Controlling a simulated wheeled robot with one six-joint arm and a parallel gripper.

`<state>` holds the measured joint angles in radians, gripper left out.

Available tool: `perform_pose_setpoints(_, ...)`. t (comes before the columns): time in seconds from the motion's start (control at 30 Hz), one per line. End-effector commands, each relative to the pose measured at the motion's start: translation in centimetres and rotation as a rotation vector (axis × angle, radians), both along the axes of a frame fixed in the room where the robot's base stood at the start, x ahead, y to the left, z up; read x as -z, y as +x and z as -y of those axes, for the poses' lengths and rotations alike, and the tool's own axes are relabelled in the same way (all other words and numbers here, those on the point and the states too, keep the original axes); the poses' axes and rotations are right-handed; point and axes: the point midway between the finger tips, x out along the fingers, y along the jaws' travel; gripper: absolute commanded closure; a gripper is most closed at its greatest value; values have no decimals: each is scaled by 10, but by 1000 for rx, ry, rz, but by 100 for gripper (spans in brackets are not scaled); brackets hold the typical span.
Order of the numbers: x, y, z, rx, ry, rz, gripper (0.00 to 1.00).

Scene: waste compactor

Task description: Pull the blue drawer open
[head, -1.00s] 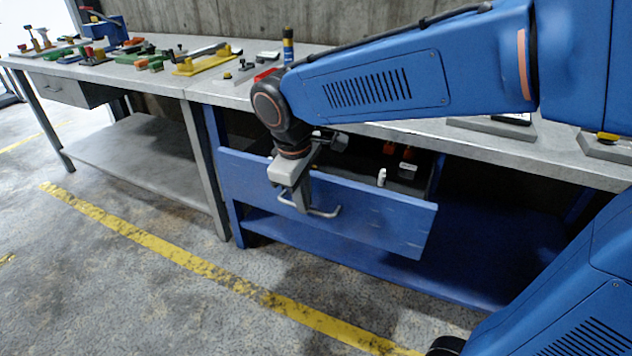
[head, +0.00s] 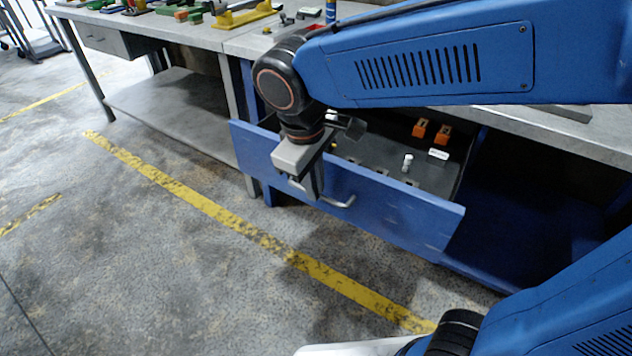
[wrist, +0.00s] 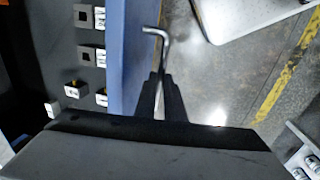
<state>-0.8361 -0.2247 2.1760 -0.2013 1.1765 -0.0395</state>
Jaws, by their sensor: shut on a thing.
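The blue drawer (head: 395,212) stands well out from under the workbench, and its dark inside shows. Its metal bar handle (head: 341,203) is on the front panel. My gripper (head: 312,190) is at the handle, shut on it, with the arm reaching in from the right. In the wrist view the fingers (wrist: 160,98) close around the handle (wrist: 160,45), beside the blue drawer front (wrist: 130,50). Part of the handle is hidden behind the fingers in the head view.
Orange pieces (head: 431,131) and a small white item (head: 407,163) lie inside the drawer. The grey workbench top (head: 585,140) runs above it. A lower shelf (head: 165,115) is at the left. The concrete floor with a yellow line (head: 215,212) is clear in front.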

Motion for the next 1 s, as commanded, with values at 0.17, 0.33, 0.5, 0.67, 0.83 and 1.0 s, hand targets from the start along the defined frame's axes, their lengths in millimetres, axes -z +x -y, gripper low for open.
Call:
perform_pose_setpoints(0.17,-1,1,0,0,2,1,79)
perform_pose_setpoints(0.33,0,0,0,0,2,1,72)
perform_pose_setpoints(0.5,-1,0,0,0,1,1,72)
perform_pose_setpoints(0.67,-12,-1,-2,-1,2,2,72)
perform_pose_setpoints(0.83,-41,-5,-5,-2,3,4,72)
perform_pose_setpoints(1.0,-74,-10,-9,-1,3,3,72)
